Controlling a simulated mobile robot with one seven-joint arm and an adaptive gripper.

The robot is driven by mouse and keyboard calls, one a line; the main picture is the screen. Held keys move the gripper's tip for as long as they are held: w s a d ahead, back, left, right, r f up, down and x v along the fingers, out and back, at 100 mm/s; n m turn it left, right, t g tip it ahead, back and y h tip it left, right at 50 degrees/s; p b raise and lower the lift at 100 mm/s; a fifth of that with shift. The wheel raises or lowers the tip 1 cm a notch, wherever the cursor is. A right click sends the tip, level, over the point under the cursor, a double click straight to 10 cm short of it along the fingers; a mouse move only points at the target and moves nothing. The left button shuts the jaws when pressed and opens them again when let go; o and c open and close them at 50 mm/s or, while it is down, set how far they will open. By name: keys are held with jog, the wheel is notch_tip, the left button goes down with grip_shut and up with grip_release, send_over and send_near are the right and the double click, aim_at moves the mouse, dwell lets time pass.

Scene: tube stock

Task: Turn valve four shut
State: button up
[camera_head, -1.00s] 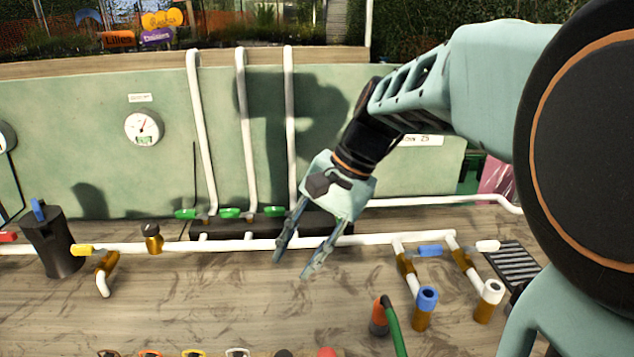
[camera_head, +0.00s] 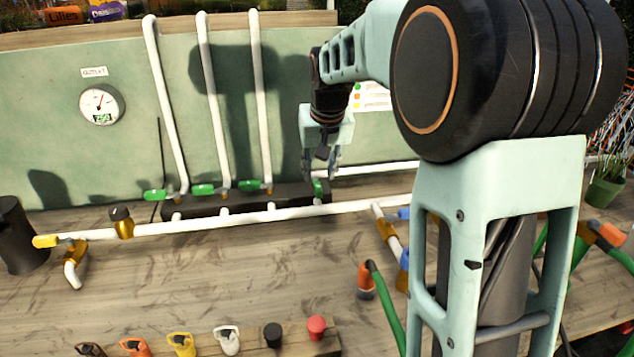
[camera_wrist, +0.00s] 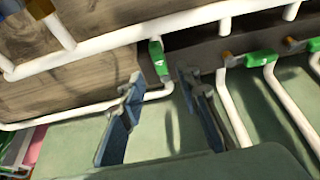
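Several green-handled valves sit along the black manifold (camera_head: 285,197) at the foot of the panel. The rightmost green handle (camera_head: 319,187), valve four by its place in the row, points a different way from the others. The wrist view shows that handle (camera_wrist: 158,57) with a small white mark. My gripper (camera_head: 320,168) is open, just above and behind this handle. In the wrist view, the fingers of my gripper (camera_wrist: 160,82) are spread, with the handle just beyond the gap between their tips. I cannot tell whether they touch it. Nothing is held.
The neighbouring green handle (camera_wrist: 261,58) lies close to the right finger in the wrist view. White pipes (camera_head: 213,100) rise up the panel beside my gripper. A long white pipe (camera_head: 270,217) runs in front. A round gauge (camera_head: 102,104) hangs at left. The bench front holds several coloured fittings.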

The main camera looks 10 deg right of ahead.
aim_at(317, 184)
jog(key=shift+x, duration=2.35)
grip_shut()
